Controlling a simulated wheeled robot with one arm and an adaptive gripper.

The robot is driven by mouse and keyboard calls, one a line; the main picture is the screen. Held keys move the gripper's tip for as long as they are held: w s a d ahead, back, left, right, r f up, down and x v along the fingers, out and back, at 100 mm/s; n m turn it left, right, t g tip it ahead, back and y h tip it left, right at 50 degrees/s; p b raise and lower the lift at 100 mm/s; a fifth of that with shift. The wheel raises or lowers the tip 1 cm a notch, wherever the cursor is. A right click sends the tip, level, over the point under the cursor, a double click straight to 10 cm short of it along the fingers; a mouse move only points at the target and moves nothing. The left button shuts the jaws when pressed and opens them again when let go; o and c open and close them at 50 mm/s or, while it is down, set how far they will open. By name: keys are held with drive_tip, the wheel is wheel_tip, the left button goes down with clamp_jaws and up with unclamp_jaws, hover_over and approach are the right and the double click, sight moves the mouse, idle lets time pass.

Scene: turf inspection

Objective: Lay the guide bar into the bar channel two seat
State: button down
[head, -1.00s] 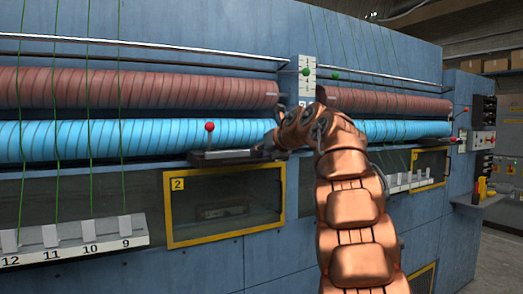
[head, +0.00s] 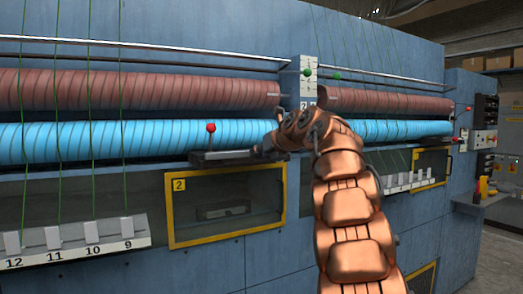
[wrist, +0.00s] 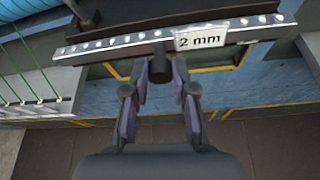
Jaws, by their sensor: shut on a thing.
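The guide bar (wrist: 120,43) is a silver strip with a row of holes and a white "2 mm" tag (wrist: 200,37). It runs across the top of the wrist view, slightly tilted. My gripper (wrist: 160,72) is shut on the bar's dark round stub, between purple finger pads. In the head view my gripper (head: 268,145) is at the right end of a dark ledge (head: 222,157) above the yellow-framed window marked 2. My wrist hides part of that place. I cannot tell whether the bar is seated in the channel or just above it.
A red-knobbed lever (head: 211,128) stands at the ledge. Blue (head: 80,140) and brown (head: 130,87) rollers run behind it. Green yarns (head: 90,120) hang at the left over a numbered rack (head: 75,250). The yellow-framed window (head: 225,208) is below.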

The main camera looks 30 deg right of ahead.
drive_tip(key=shift+w+d+p, duration=0.15)
drive_tip(key=shift+w+p, duration=1.35)
drive_tip(key=shift+w, duration=0.2)
drive_tip(key=shift+f+b, duration=0.75)
drive_tip(key=shift+f, duration=0.25)
idle(0.5)
drive_tip(key=c, duration=0.9)
unclamp_jaws()
drive_tip(key=shift+o, duration=0.2)
drive_tip(key=shift+s, duration=0.15)
drive_tip(key=v, duration=1.1)
drive_tip(key=shift+s+r, duration=0.2)
drive_tip(key=shift+s, duration=0.15)
